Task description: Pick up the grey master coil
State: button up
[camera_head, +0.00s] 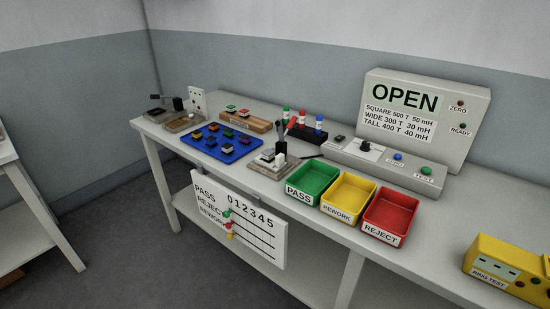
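I cannot pick out the grey master coil for certain at this size. A wooden block (258,126) at the back left of the bench holds small pieces with green and red tops. A blue tray (239,154) in front of it holds several small coloured pieces. To its right, a small grey fixture (262,167) with a dark upright lever carries a small greyish part, too small to identify. My gripper is not in view.
Green PASS (305,193), yellow REWORK (338,209) and red REJECT (382,235) bins line the front edge. Behind stand a grey meter box (463,135) reading OPEN and a button panel (402,172). A yellow ring tester (490,253) is at right. A tally board (262,258) hangs in front.

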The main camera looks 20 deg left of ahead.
aim_at(267, 156)
jog(key=z, duration=2.7)
jog(key=k, duration=1.75)
jog(key=u, duration=2.75)
